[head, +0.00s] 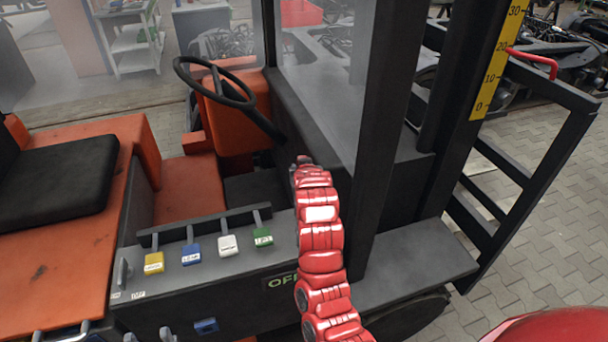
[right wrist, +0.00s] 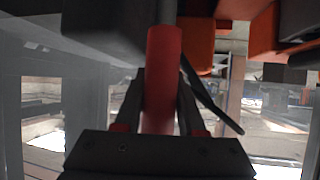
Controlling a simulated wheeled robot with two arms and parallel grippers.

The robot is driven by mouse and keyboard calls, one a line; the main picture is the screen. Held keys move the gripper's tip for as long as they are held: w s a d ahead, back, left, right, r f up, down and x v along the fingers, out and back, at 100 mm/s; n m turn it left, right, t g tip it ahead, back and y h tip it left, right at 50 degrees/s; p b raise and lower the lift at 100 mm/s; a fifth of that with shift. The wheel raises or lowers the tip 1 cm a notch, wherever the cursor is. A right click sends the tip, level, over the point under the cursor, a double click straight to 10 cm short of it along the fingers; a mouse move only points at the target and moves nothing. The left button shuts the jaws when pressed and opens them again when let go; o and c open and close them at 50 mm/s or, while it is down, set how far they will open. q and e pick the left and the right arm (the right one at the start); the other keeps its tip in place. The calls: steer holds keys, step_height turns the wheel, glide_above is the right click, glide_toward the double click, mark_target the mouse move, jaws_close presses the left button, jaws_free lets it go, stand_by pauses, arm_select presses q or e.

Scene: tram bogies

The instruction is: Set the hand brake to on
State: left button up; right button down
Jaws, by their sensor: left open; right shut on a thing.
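In the right wrist view my right gripper (right wrist: 161,92) is shut on the red grip of a lever (right wrist: 164,55), which I take for the hand brake. Its grey rod runs on beyond the grip. In the head view my red right arm reaches over the side console, right of the steering wheel. Its gripper (head: 300,164) is mostly hidden at the arm's end, and the lever cannot be made out there.
The steering wheel (head: 216,84) stands left of the right arm. Yellow, blue, white and green levers line the console (head: 185,282). A black seat (head: 60,180) is at left. A dark post (head: 385,110) and clear panel stand close on the right.

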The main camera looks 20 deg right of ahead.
steer(key=shift+r, duration=0.1)
stand_by(0.3)
steer(key=c, duration=0.9)
jaws_free()
steer(key=o, duration=0.4)
steer(key=shift+w, duration=0.2)
steer(key=shift+s, duration=0.1)
steer(key=p+v, duration=1.1)
steer(key=v, duration=0.6)
steer(key=shift+p, duration=0.4)
steer(key=shift+s+a, duration=0.1)
